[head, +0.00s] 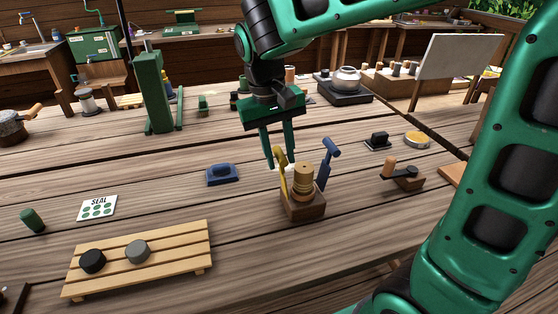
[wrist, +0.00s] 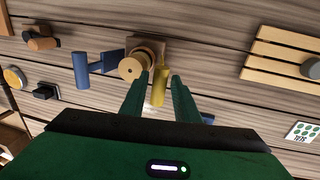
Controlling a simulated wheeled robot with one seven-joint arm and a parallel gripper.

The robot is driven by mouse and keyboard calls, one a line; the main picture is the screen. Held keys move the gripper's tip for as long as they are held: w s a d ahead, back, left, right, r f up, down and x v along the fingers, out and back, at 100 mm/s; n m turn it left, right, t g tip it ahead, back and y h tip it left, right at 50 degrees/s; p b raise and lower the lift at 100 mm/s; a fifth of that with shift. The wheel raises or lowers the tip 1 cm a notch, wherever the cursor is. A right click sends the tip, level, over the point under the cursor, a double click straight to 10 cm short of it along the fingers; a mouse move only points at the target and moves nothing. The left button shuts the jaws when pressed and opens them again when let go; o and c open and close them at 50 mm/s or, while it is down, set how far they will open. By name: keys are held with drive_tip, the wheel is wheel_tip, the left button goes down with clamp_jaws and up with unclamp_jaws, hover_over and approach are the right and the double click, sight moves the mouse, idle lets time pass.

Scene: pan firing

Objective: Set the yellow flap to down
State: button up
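The yellow flap (head: 283,176) stands up on the left side of a small wooden block (head: 304,208) that carries a stacked wooden knob (head: 303,182). A blue flap (head: 326,163) rises, tilted, on the block's right side. My gripper (head: 281,162) points down over the yellow flap, its fingers apart. In the wrist view, the yellow flap (wrist: 161,82) lies in line between my fingertips (wrist: 160,77), with small gaps showing on both sides. The wooden knob (wrist: 138,63) is close beside one fingertip. Whether a finger touches the flap is unclear.
A blue-handled block (head: 222,174) sits left of the flap block. A slatted rack (head: 170,262) with two round pieces is at front left.

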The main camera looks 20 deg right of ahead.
drive_tip(key=shift+d+f, duration=0.2)
drive_tip(key=shift+f, duration=0.9)
clamp_jaws()
